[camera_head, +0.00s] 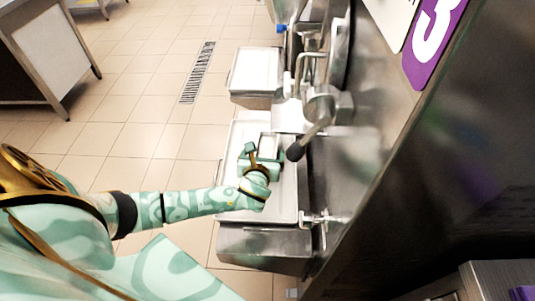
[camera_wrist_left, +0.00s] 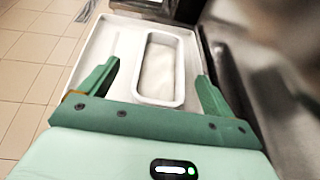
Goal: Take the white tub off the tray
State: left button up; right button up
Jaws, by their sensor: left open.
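The white tub (camera_head: 268,143) is an open, rounded rectangular container on the pale tray (camera_head: 284,205) in front of the machine. In the left wrist view the tub (camera_wrist_left: 160,97) stands on the tray (camera_wrist_left: 118,40), with a pale, smooth inside. My left gripper (camera_head: 263,158) reaches in from the left over the tray. In the wrist view its green fingers (camera_wrist_left: 158,72) are spread wide, one on each side of the tub, with gaps to its walls. In the head view the gripper hides part of the tub. My right gripper is not in view.
A machine lever with a dark knob (camera_head: 295,151) sticks out just right of the tub. A tap (camera_head: 318,217) is near the tray's near end. Another white-topped tray (camera_head: 256,72) is farther back. The tiled floor (camera_head: 145,150) at left is open.

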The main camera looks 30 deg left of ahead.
aim_at(266, 149)
pick_arm(q)
jog(key=b+x, duration=0.1)
jog(key=x, duration=0.1)
jog(key=b+x, duration=0.1)
jog(key=x, duration=0.1)
jog(key=shift+w+d+f, duration=0.1)
jog(key=shift+w+f, duration=0.05)
jog(key=shift+f, duration=0.25)
jog(key=shift+w, duration=0.2)
jog(key=shift+r, duration=0.15)
jog(key=c, duration=1.2)
jog(key=shift+c, duration=0.2)
